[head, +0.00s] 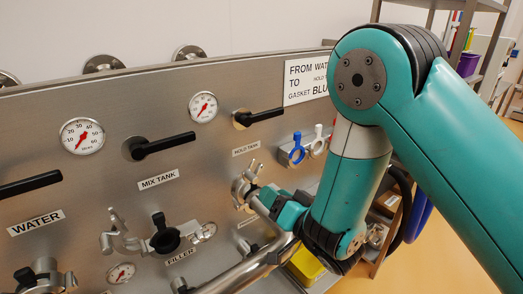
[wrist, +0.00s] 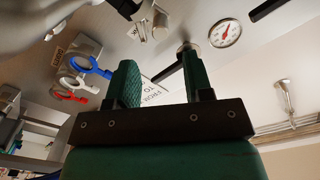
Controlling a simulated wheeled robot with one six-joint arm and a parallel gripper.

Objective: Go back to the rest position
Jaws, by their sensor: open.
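My gripper (head: 270,201) is in front of the steel panel, low and right of centre in the head view, close to the clamped port (head: 244,188) under the HOLD TANK label. In the wrist view its two green fingers (wrist: 162,82) stand apart with nothing between them. I cannot tell from the head view whether a finger touches the port or the steel pipe (head: 232,279). My teal arm covers the right side of the head view.
Blue (head: 297,150) and white (head: 317,142) ring gaskets hang on a rack right of the port; a red one (wrist: 68,97) shows in the wrist view. Black valve handles (head: 163,145) stick out from the panel. A yellow bin (head: 305,266) sits below. Open floor lies right.

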